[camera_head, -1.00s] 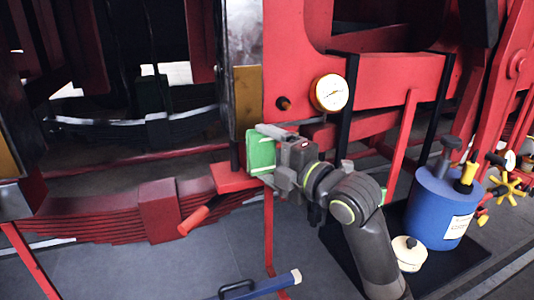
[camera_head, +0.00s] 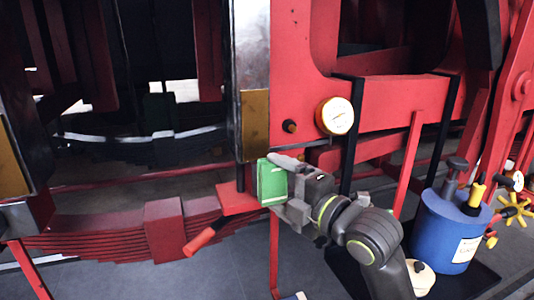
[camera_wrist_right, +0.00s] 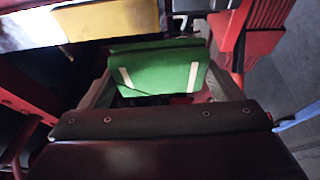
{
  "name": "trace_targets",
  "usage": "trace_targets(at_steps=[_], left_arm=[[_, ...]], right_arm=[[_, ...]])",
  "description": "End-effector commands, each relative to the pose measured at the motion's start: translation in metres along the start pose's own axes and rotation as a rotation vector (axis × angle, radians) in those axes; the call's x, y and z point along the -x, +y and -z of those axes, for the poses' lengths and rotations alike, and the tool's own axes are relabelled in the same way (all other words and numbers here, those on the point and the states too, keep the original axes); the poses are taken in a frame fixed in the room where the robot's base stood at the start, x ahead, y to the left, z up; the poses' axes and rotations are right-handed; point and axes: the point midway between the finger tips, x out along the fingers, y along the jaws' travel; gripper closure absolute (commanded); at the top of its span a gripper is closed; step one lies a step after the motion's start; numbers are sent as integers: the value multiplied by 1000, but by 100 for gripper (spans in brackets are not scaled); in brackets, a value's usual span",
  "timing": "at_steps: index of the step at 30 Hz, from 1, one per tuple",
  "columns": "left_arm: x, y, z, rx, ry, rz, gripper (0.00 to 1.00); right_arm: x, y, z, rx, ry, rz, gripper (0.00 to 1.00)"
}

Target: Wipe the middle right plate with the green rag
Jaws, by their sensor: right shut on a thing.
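My right gripper (camera_head: 285,183) is shut on the green rag (camera_head: 272,181), a folded green block with pale stripes. The rag also shows between the fingers in the right wrist view (camera_wrist_right: 160,68). A brass-coloured plate (camera_head: 255,118) sits on the dark upright column, just above and left of the rag. A yellow plate shows at the upper left of the right wrist view (camera_wrist_right: 108,17). I cannot tell if the rag touches the plate; it looks just below its lower edge. Another brass plate (camera_head: 10,160) is at the far left. My left gripper is out of view.
A red ledge (camera_head: 230,203) lies just left of the rag, above a red leaf spring (camera_head: 100,235) and a red handle (camera_head: 203,240). A pressure gauge (camera_head: 335,116) is up right. A blue canister (camera_head: 445,232) stands on a dark mat at right.

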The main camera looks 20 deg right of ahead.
Motion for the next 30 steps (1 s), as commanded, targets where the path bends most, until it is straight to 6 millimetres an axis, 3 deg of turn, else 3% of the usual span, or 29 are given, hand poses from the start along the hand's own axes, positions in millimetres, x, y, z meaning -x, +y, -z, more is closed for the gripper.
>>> trace_targets(at_steps=[5,21,30], left_arm=[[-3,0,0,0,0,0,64],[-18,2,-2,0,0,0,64],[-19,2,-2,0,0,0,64]], right_arm=[[-6,0,-2,0,1,-2,32],[-56,0,-22,0,1,-2,32],[-64,0,-26,0,1,-2,32]])
